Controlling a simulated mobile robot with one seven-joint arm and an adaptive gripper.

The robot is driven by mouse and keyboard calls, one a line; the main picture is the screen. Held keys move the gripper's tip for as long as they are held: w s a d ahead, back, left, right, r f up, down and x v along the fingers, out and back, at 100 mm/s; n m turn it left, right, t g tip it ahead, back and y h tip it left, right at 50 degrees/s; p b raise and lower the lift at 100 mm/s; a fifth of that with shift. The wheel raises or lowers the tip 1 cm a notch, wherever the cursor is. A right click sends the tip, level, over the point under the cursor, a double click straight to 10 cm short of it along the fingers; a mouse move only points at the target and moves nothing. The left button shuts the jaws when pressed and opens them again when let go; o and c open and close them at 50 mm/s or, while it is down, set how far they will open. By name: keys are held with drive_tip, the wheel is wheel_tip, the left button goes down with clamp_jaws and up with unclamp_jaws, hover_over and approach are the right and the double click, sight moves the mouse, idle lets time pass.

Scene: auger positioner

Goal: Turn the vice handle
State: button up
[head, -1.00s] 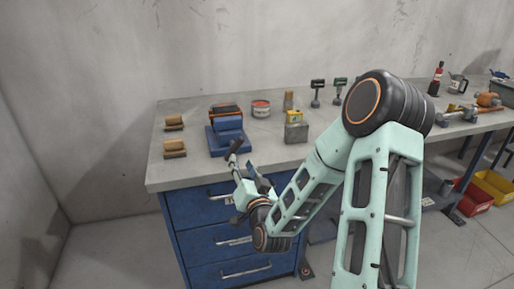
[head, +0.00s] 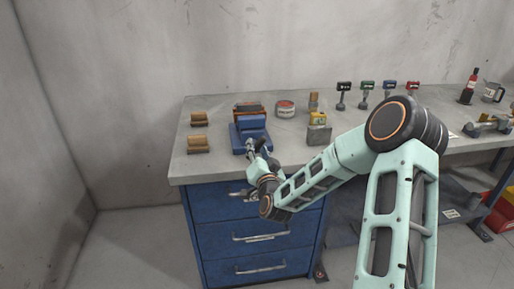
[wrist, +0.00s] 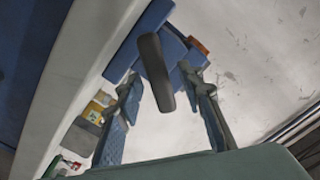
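The blue vice (head: 250,128) stands near the front edge of the workbench in the head view, and its blue body also shows at the top of the wrist view (wrist: 160,22). The vice handle (wrist: 155,72) is a dark, rounded bar in the wrist view, sticking out from the vice towards my gripper. My gripper (wrist: 160,78) is open, with one finger on each side of the handle and gaps visible on both sides. In the head view my gripper (head: 258,153) is at the front of the vice and hides much of the handle.
The grey workbench top (head: 217,163) carries two wooden blocks (head: 198,143) at left. A red tin (head: 285,109) and a grey block with a yellow item (head: 318,133) stand right of the vice. Blue drawers (head: 250,235) are below. A wall rises behind.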

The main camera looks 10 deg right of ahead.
drive_tip(key=shift+w, duration=0.5)
clamp_jaws()
drive_tip(key=shift+f+m+b, duration=0.2)
drive_tip(key=shift+m+b, duration=0.4)
drive_tip(key=shift+b, duration=0.15)
drive_tip(key=shift+r+m+b, duration=0.1)
drive_tip(key=shift+m+b, duration=0.35)
drive_tip(key=shift+m, duration=0.35)
drive_tip(key=shift+d, duration=0.1)
unclamp_jaws()
